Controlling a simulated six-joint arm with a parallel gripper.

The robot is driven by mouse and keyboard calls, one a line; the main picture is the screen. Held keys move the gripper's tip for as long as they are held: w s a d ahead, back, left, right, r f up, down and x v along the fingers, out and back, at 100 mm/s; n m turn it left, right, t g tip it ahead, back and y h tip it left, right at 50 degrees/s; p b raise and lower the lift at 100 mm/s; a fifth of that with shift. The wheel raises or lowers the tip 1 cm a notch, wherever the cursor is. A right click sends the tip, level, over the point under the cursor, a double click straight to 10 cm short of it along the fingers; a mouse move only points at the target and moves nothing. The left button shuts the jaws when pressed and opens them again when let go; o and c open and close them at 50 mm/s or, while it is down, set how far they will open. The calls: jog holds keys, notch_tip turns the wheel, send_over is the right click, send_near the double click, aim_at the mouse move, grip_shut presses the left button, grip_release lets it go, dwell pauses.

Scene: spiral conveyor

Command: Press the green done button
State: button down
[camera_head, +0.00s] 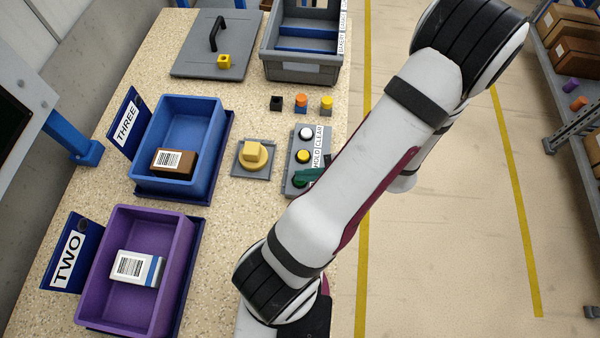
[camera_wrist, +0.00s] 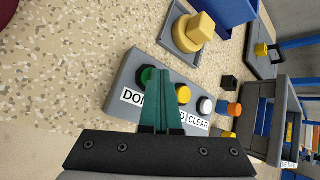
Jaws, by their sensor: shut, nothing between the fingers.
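A grey button box (camera_head: 293,164) stands on the speckled table, with a white, a yellow and a green button. The green done button (camera_wrist: 146,75) is partly covered by my fingers, and its label in the wrist view starts with "DO". In the head view the green button (camera_head: 298,183) is partly hidden too. My gripper (camera_wrist: 161,72) has its teal fingers shut and empty, pointing at the box just right of the green button and left of the yellow button (camera_wrist: 183,94). I cannot tell whether the fingertips touch the box.
A yellow knob on a grey plate (camera_head: 267,174) sits left of the box. Small black, orange and yellow pieces (camera_head: 301,103) stand behind it. A blue bin (camera_head: 212,120) and a purple bin (camera_head: 180,232) each hold a labelled box. A grey crate (camera_head: 290,72) is at the back.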

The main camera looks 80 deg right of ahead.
jog(key=shift+r, duration=0.85)
jog(key=shift+r, duration=2.5)
